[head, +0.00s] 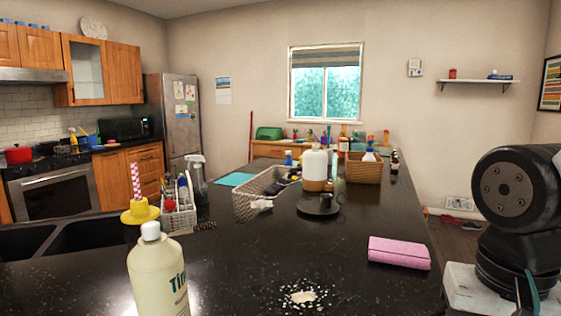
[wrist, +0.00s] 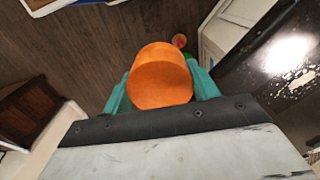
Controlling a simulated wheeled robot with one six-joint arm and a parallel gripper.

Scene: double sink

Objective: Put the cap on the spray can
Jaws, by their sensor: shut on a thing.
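In the wrist view my gripper (wrist: 159,78) has its teal fingers closed on the two sides of an orange, round cap (wrist: 160,85). The cap is held over the dark wooden floor, beside the counter. In the head view my gripper is only partly seen at the lower right edge, and the cap does not show there. I cannot make out a spray can for certain in either view. A cream bottle (head: 157,275) with a white top stands at the front of the counter. A clear spray bottle (head: 196,180) stands farther back.
The black counter (head: 345,240) has free room in its middle. A pink folded cloth (head: 399,252) lies near its right edge, and a pale crumb patch (head: 302,297) at the front. A wire basket (head: 258,200), white-and-amber bottle (head: 315,170) and wicker basket (head: 364,168) stand behind.

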